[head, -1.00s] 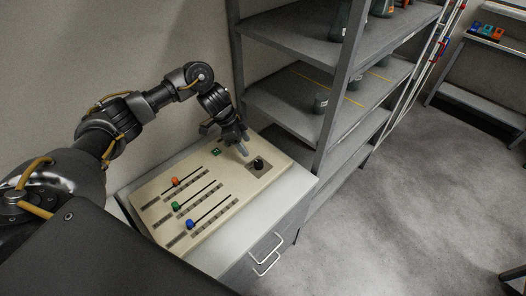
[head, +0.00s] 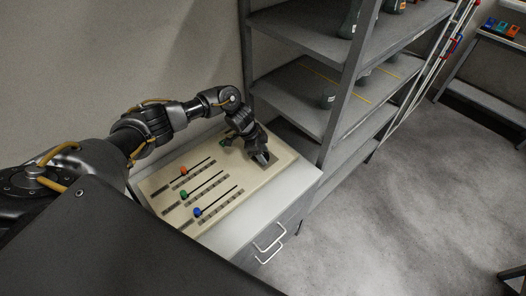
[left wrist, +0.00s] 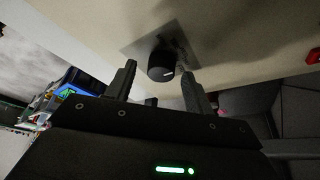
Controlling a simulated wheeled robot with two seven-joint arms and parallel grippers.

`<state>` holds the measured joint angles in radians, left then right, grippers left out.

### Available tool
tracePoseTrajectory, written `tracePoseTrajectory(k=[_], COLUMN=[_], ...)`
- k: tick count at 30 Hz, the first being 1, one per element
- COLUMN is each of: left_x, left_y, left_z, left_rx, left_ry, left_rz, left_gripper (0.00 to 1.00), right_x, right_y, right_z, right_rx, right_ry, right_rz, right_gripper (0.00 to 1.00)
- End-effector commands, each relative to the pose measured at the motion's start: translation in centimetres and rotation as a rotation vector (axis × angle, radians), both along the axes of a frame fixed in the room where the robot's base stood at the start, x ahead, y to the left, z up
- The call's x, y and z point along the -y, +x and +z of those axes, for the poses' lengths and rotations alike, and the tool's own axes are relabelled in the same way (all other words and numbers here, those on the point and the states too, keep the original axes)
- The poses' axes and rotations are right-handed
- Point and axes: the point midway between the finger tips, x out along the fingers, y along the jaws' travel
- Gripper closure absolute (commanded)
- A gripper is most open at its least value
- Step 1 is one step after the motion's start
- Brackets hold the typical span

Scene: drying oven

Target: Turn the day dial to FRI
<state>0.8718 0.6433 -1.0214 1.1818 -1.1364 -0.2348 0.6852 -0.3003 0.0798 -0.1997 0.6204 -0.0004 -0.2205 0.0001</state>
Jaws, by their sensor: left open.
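The day dial (left wrist: 161,64) is a round black knob with a light pointer mark on a grey square plate, seen in the left wrist view. It stands on the cream control panel (head: 243,176). My left gripper (head: 262,158) is over the panel's right end and covers the dial in the head view. In the left wrist view the left gripper's (left wrist: 157,76) two fingers are open, one on each side of the dial. I see no clear contact with it. The dial's lettering cannot be read. My right gripper is out of view.
Three sliders with orange (head: 184,171), green (head: 196,191) and blue (head: 197,211) knobs lie on the panel's left part. A grey metal shelf (head: 300,95) stands close to the right of the panel. Open floor (head: 400,200) lies beyond.

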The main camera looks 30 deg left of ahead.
Motion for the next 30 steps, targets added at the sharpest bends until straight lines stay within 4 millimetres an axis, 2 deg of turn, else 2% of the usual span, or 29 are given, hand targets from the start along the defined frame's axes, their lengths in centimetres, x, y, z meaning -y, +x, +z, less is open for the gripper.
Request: tracePoseTrajectory(k=[10,20,30], left_x=[0.08,0.09,0.09], left_y=[0.06,0.07,0.22], left_z=[-0.4,-0.38,-0.55], left_rx=[0.0,0.0,0.003], left_ry=[0.001,0.0,0.0], left_rz=[0.001,0.001,-0.048], left_gripper=[0.47,0.91,0.92], right_x=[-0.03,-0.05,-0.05], right_y=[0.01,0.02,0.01], right_z=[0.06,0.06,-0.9], right_rx=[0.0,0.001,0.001], right_ry=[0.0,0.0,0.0], right_rz=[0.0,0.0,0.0], right_gripper=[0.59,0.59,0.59])
